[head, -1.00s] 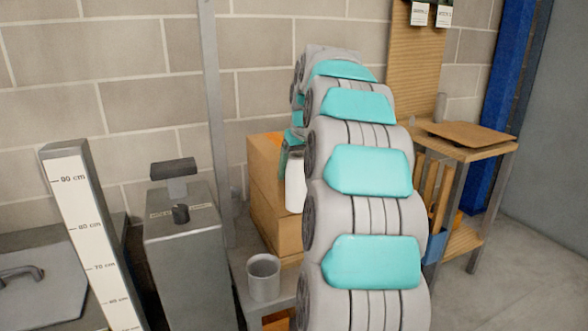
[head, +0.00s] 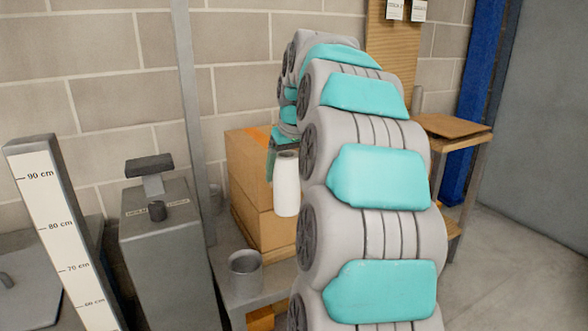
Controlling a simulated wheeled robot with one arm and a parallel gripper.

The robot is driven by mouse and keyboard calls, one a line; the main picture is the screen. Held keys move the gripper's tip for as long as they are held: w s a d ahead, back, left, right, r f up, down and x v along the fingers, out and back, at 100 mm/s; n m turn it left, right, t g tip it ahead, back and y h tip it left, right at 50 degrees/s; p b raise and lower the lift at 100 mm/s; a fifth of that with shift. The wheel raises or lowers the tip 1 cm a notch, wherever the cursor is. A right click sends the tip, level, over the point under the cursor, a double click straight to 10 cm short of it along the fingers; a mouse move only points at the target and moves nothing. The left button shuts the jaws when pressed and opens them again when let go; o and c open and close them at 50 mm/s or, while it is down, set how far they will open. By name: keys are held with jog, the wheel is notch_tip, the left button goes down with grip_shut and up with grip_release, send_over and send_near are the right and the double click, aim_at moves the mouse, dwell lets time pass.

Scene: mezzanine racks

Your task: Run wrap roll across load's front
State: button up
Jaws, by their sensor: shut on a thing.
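The wrap roll (head: 287,188) is a white upright cylinder with a narrower top. It is in front of the right part of the load, a stack of brown cardboard boxes (head: 252,192) with a bit of orange on top. My gripper (head: 285,148) is mostly hidden behind my grey and teal arm. Only a dark green part shows at the top of the roll, and the gripper is shut on it. The fingertips are not clear. I cannot tell whether the roll touches the boxes, and no film is visible on them.
A grey cup (head: 245,275) stands at the front of the grey stand bearing the boxes. A grey post (head: 190,120) rises left of the load, near a grey cabinet (head: 165,250) and a centimetre scale (head: 60,230). A wooden shelf table (head: 455,128) stands right of my arm.

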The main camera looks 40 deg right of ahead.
dwell(0.4)
jog(key=shift+w+d+p, duration=0.25)
jog(key=shift+w+p, duration=0.15)
jog(key=shift+w, duration=0.7)
jog(key=shift+w+d+p, duration=0.25)
jog(key=shift+w+p, duration=0.1)
jog(key=shift+w, duration=0.75)
jog(key=shift+w+d+p, duration=0.15)
jog(key=shift+w+p, duration=0.1)
jog(key=shift+w, duration=0.35)
jog(key=shift+w+d+p, duration=0.15)
jog(key=shift+w+p, duration=0.1)
jog(key=shift+w, duration=0.3)
jog(key=shift+d, duration=0.1)
dwell(1.4)
